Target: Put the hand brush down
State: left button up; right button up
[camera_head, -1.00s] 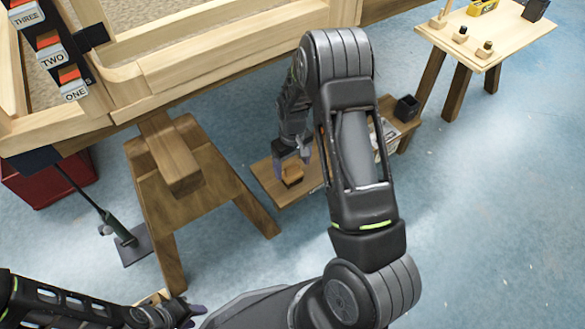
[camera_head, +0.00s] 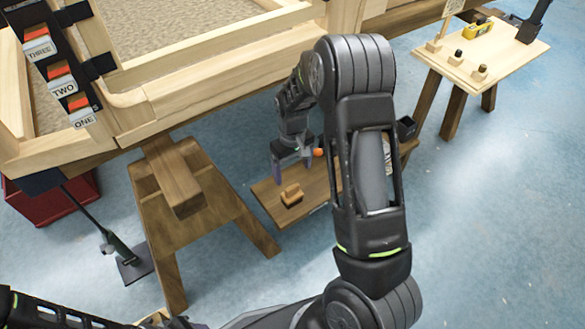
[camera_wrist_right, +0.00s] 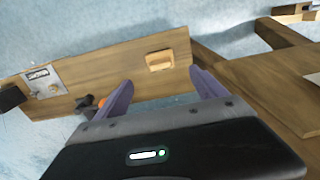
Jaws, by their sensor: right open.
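The hand brush, a small light-wood block (camera_head: 291,195), lies on the low wooden bench (camera_head: 265,189). In the right wrist view the brush (camera_wrist_right: 159,60) rests near the bench's end, ahead of the purple fingers. My right gripper (camera_head: 291,163) is open and empty, raised above and apart from the brush. Its spread fingers also show in the right wrist view (camera_wrist_right: 160,90). My left gripper (camera_head: 187,322) is barely in view at the bottom edge, and its jaws cannot be made out.
My right arm hides part of the bench. A dark box (camera_head: 406,128) stands at its far end, and a small orange thing (camera_head: 318,152) shows beside the gripper. A wooden trestle (camera_head: 205,205) stands left of the bench. A small table (camera_head: 500,60) stands at the right.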

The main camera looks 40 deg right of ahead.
dwell(0.3)
jog(key=s+a+f+y, duration=0.1)
jog(key=s+a+f, duration=0.3)
jog(key=a+f, duration=0.3)
jog(key=s+a+f+y, duration=0.1)
jog(key=s+a+f, duration=0.35)
jog(key=a, duration=0.45)
jog(key=s+a+f+m+y, duration=0.1)
jog(key=s+a+y, duration=0.1)
jog(key=s+a, duration=1)
jog(key=shift+a+f+m+t, duration=0.3)
jog(key=shift+a+f+t, duration=0.1)
jog(key=shift+a, duration=0.4)
jog(key=shift+r, duration=0.15)
notch_tip(320, 180, up, 22)
jog(key=p, duration=2.2)
